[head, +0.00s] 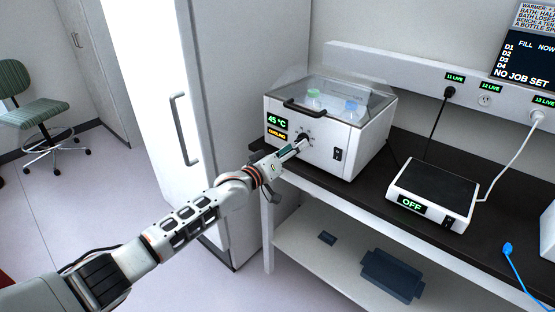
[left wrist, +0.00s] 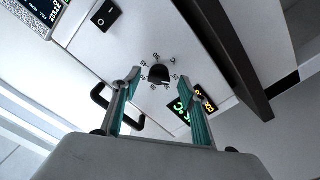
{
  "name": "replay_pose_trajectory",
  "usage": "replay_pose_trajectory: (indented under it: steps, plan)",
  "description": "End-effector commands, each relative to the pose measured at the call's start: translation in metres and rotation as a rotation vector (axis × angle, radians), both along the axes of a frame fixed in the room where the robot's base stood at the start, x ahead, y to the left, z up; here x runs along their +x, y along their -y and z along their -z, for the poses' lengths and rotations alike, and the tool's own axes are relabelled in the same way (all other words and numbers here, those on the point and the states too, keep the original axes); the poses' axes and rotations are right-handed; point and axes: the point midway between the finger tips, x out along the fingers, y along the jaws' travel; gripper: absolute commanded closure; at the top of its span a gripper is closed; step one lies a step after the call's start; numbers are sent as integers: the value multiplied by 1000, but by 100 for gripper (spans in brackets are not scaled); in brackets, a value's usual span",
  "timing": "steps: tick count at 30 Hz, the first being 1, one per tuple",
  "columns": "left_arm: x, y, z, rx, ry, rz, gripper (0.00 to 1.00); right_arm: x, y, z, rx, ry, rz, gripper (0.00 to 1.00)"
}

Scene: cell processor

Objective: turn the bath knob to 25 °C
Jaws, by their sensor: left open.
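The bath (head: 325,115) is a white box with a clear lid, standing at the left end of the dark bench. Its display (head: 277,121) reads 45 °C, with a yellow word below that looks like COOLING. The black bath knob (left wrist: 159,74) has a ring of marks around it on the front face. My left gripper (left wrist: 158,95) is open, and its fingers point at the front face, one on each side below the knob in the left wrist view. My right gripper is not in view.
A rocker switch (head: 337,154) is right of the knob. Inside the bath are a green-capped bottle (head: 314,98) and a blue-capped one (head: 351,106). A flat device (head: 434,190) reading OFF stands to the right. A tall white cabinet door (head: 155,95) is on the left.

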Motion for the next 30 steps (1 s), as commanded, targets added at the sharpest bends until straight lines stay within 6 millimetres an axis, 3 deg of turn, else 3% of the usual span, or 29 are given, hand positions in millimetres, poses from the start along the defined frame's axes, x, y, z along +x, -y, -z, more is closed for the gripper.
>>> replay_pose_trajectory:
  steps: [15, 21, 30]
  plan:
    - [-69, -50, 1, 0, -1, -1, 57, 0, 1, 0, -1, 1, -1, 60]
    - [-80, -59, 0, 0, -1, -1, 57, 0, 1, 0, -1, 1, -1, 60]
    - [-82, -60, 0, 0, 0, -1, 57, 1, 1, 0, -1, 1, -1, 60]
